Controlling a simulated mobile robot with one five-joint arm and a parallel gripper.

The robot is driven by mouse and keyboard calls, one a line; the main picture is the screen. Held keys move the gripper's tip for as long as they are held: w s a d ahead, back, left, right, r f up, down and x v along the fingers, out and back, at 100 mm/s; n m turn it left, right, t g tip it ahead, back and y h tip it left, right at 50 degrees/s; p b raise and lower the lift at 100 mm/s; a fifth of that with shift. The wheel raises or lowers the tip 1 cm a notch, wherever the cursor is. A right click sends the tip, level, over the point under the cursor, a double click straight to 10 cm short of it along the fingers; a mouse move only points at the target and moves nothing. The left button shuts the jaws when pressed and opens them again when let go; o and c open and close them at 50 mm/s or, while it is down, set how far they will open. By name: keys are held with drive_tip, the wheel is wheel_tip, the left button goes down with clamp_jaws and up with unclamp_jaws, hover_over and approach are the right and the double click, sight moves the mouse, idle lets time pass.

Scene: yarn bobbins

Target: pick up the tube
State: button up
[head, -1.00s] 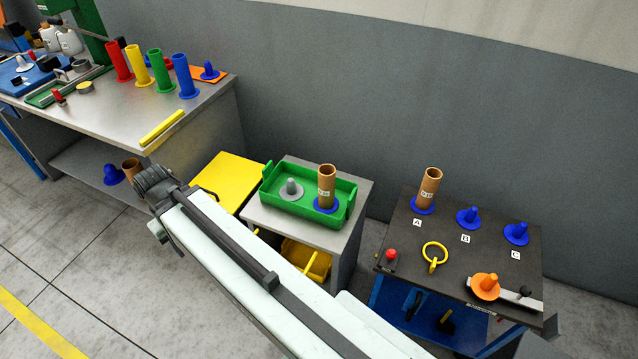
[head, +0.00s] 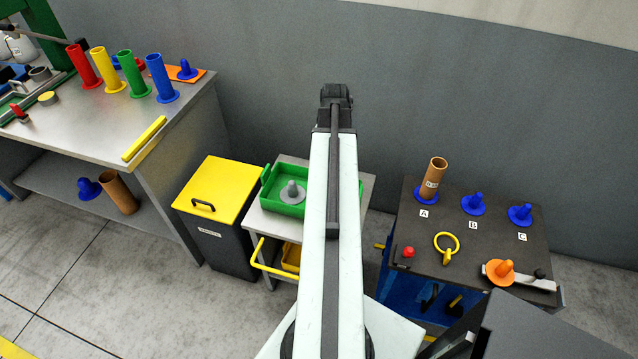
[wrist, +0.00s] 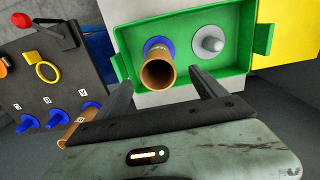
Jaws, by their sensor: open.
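A brown cardboard tube (wrist: 158,74) stands on a blue peg base (wrist: 160,46) in the green tray (head: 268,186). In the head view my arm hides this tube. A second brown tube (head: 432,178) stands on the blue peg marked A on the dark table; its side also shows in the wrist view (wrist: 76,130). My gripper (wrist: 160,77) is open and empty. In the wrist view its two fingers sit on either side of the tray tube's open top, apart from it. Their height above the tube is hard to tell.
A grey peg (wrist: 208,42) stands beside the tube in the tray. A yellow-lidded bin (head: 215,185) stands left of the tray's cart. A grey wall is behind.

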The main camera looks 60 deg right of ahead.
drive_tip(key=shift+s+d+f+b, duration=0.15)
drive_tip(key=shift+f+b, duration=0.15)
drive_tip(key=shift+f, duration=0.3)
drive_tip(key=shift+s+d+f+b, duration=0.1)
drive_tip(key=shift+f+b, duration=0.15)
drive_tip(key=shift+f, duration=0.35)
wheel_tip(320, 180, down, 8)
drive_tip(key=b, duration=0.8)
drive_tip(key=shift+w+a, duration=0.15)
drive_tip(key=shift+r, duration=0.2)
drive_tip(key=shift+c, duration=0.3)
drive_tip(key=c, duration=1.4)
drive_tip(key=shift+r+p, duration=0.1)
drive_tip(key=shift+p, duration=0.25)
